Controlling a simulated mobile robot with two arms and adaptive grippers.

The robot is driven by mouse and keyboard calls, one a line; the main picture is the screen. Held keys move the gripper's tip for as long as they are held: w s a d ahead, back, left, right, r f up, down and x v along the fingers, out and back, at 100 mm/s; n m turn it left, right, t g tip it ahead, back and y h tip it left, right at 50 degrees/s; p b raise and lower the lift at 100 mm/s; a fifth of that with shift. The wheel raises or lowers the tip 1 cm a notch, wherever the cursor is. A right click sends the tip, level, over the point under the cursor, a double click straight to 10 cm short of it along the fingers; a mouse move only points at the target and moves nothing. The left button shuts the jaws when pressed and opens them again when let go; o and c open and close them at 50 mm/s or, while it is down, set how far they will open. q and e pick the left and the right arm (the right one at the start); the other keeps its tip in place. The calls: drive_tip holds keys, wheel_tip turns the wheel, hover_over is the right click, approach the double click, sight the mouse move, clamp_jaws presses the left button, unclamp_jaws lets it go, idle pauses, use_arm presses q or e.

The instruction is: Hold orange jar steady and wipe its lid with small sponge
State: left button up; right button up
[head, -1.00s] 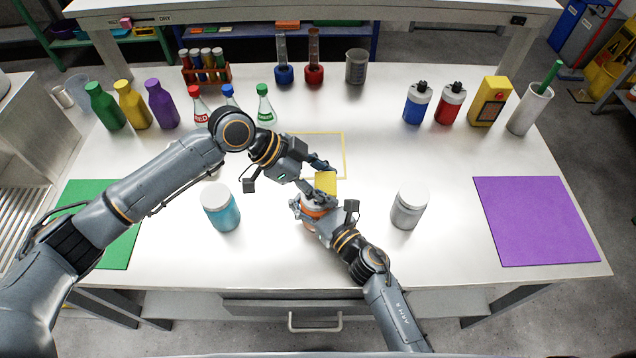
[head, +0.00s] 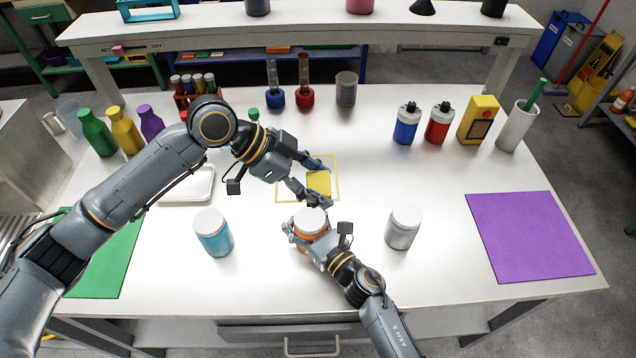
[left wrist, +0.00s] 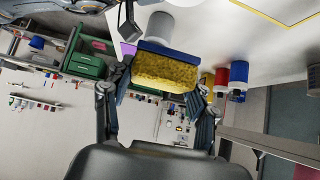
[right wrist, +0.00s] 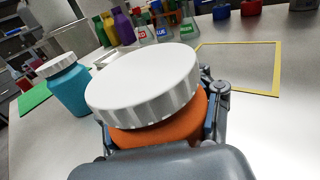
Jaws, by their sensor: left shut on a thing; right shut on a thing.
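In the right wrist view the lid (right wrist: 143,85) looks clean and white above the orange body (right wrist: 165,130). The small yellow sponge (head: 319,183) is between the fingers of my left gripper (head: 321,186), behind the jar and apart from the lid in the head view. In the left wrist view the sponge (left wrist: 164,70) has a blue backing and is gripped at its sides.
A blue jar (head: 214,237) stands left of the orange jar and a grey jar (head: 403,230) right. A yellow outline (head: 337,172) is marked behind. A white tray (head: 187,198) lies left, partly under my left arm. Bottles and flasks line the back.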

drive_tip(key=o, duration=1.5)
drive_tip(key=shift+o, duration=0.2)
drive_tip(key=v, duration=1.2)
use_arm(q)
drive_tip(key=shift+f, duration=0.1)
use_arm(e)
drive_tip(key=shift+s+f, duration=0.1)
